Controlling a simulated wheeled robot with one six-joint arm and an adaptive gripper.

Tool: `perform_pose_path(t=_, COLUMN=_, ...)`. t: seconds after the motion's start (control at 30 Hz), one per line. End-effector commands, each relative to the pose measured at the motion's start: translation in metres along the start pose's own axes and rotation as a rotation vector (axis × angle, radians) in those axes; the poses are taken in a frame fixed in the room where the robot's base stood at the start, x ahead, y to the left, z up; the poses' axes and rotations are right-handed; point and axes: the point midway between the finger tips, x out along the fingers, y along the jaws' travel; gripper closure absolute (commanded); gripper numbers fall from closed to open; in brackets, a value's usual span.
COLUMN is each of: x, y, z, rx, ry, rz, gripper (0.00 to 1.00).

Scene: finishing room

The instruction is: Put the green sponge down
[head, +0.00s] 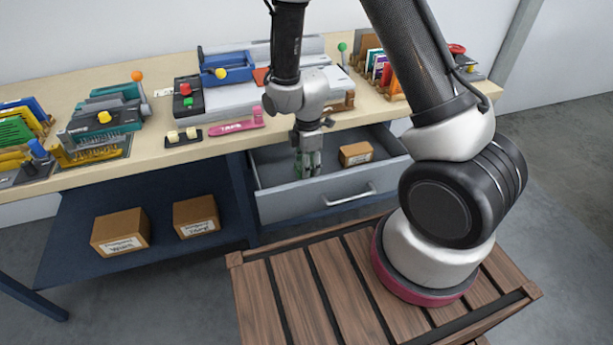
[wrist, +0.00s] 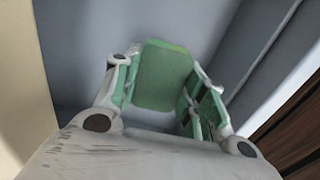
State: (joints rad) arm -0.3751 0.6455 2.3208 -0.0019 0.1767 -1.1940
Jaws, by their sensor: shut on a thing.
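The green sponge (wrist: 162,75) is a flat green block between the fingers of my gripper (wrist: 165,100) in the wrist view. My gripper is shut on it. In the head view my gripper (head: 307,165) points down into the open grey drawer (head: 330,190), at its left part. The sponge is largely hidden there by the fingers. Whether the sponge touches the drawer floor cannot be told.
A small cardboard box (head: 356,153) lies in the drawer, right of my gripper. The workbench top (head: 215,145) above holds a pink tool (head: 236,125) and several machines. Two labelled boxes, one here (head: 120,231), stand on the lower shelf (head: 70,240).

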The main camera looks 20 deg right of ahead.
Motion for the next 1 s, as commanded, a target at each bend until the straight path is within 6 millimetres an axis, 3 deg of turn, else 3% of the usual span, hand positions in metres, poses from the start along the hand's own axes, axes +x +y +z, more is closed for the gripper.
perform_pose_path(t=0.3, x=0.042, y=0.0, z=0.0, rx=0.0, ry=0.0, rz=-0.001, gripper=0.89)
perform_pose_path(t=0.7, x=0.047, y=0.0, z=0.0, rx=0.0, ry=0.0, rz=0.0, gripper=0.89)
perform_pose_path(t=0.73, x=0.046, y=0.0, z=0.0, rx=0.0, ry=0.0, rz=0.0, gripper=0.54)
perform_pose_path(t=0.8, x=0.046, y=0.0, z=0.0, rx=0.0, ry=0.0, rz=0.0, gripper=0.41)
perform_pose_path(t=1.0, x=0.046, y=0.0, z=0.0, rx=0.0, ry=0.0, rz=0.0, gripper=0.38)
